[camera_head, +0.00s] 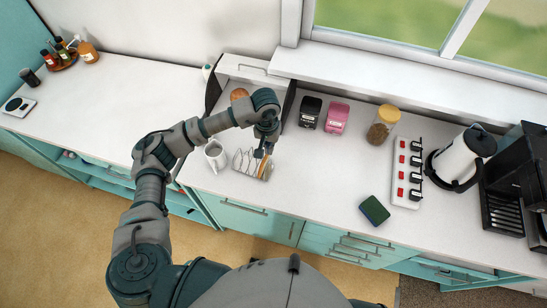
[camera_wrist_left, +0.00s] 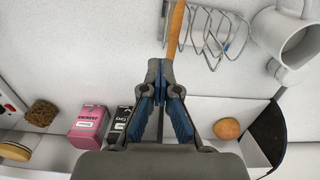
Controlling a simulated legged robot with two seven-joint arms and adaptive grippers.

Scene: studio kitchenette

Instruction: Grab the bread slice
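The bread slice (camera_wrist_left: 177,28) shows edge-on as a thin brown strip in the left wrist view, upright in the wire toast rack (camera_wrist_left: 222,36). In the head view the slice (camera_head: 263,167) stands at the right end of the rack (camera_head: 240,163), on the counter. My left gripper (camera_head: 260,151) points down from above at the slice. In the left wrist view its fingertips (camera_wrist_left: 164,72) are drawn together at the slice's upper edge and appear closed on it; the fingertips partly hide the contact. My right gripper is not in view.
A white mug (camera_head: 215,155) stands left of the rack. An open-fronted box holding a round bun (camera_head: 239,94) is behind it. Black (camera_head: 310,112) and pink (camera_head: 336,118) packets and a jar (camera_head: 383,124) stand to the right. The counter right of the rack is clear up to a sponge (camera_head: 374,210).

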